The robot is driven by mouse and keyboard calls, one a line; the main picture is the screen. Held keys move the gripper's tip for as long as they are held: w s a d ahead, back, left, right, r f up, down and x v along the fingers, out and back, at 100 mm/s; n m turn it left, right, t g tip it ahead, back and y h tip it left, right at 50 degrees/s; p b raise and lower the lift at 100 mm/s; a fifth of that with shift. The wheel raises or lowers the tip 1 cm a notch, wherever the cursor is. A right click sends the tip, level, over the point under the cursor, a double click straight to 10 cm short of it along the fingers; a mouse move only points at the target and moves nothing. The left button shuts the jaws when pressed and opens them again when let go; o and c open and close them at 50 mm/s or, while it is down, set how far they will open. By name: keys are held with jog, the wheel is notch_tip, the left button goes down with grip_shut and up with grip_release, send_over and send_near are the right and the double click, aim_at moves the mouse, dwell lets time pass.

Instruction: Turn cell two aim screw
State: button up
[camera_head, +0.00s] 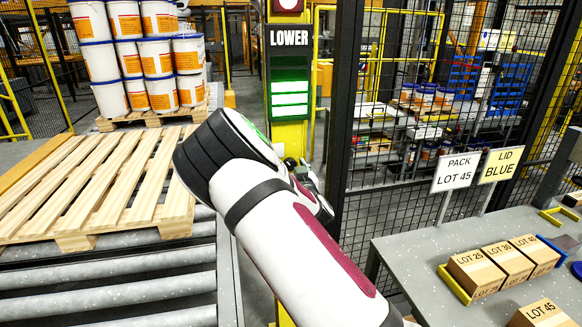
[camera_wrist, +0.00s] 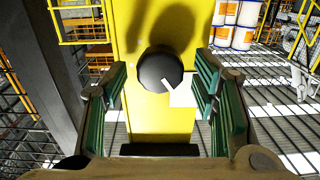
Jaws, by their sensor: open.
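In the wrist view a round black knob (camera_wrist: 158,67) with a white pointer line sits on a yellow post (camera_wrist: 134,116). The line points to the lower right, toward a small white label (camera_wrist: 184,96). I cannot tell for sure that the knob is the aim screw. My gripper (camera_wrist: 161,84) is open, its green-padded jaws on either side of the knob with gaps to both. In the head view my arm largely hides the gripper and the knob.
A wooden pallet (camera_head: 95,185) lies on rollers (camera_head: 120,281) at left, with stacked white pails (camera_head: 157,57) behind. A mesh fence (camera_head: 385,190) stands right of the post. A grey table (camera_head: 428,262) with lot boxes (camera_head: 507,262) and signs (camera_head: 456,172) is at right.

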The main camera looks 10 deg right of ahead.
jog(key=shift+c, duration=0.3)
jog(key=c, duration=1.1)
jog(key=shift+n, duration=0.3)
jog(key=shift+r+n+p, duration=0.1)
jog(key=shift+n+p, duration=0.6)
jog(key=shift+n, duration=0.5)
jog(key=shift+a+n+p, duration=0.1)
jog(key=shift+n+p, duration=0.4)
jog(key=shift+n, duration=1.3)
